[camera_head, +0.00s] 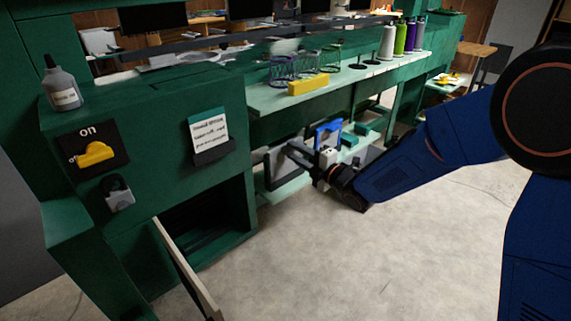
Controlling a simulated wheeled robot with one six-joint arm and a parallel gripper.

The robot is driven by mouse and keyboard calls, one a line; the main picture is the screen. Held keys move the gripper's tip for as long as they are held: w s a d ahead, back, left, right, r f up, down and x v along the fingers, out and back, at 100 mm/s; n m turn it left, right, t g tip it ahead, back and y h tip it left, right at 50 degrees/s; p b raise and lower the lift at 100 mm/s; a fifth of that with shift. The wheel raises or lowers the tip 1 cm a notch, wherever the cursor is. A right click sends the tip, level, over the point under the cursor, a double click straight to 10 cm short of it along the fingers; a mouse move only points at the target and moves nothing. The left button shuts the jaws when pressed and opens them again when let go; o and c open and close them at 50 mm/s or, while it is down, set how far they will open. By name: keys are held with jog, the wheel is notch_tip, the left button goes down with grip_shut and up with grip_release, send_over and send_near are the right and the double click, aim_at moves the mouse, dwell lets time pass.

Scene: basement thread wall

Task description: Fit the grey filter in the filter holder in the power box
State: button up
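The green power box (160,110) fills the left, with a yellow switch under the word "on". Its low compartment (205,225) is open and dark inside. I cannot make out the filter holder there. A flat grey panel with a dark edge (283,166), which looks like the grey filter, stands upright just right of the box, in front of the lower shelf. My gripper (300,156) reaches in from the right, with its fingers at the panel's right edge. The view is too small to show whether the fingers are closed on it.
A pale-edged door panel (187,270) sticks out from the compartment's front left. A padlock (118,195) and a note holder (211,150) are on the box. A blue-handled item (328,131) is behind my gripper. The workbench (270,98) overhangs; the floor (330,260) in front is clear.

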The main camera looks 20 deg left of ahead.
grip_shut()
jog(key=shift+r, duration=0.1)
jog(key=shift+r, duration=2.15)
jog(key=v, duration=1.6)
jog(key=shift+f, duration=0.1)
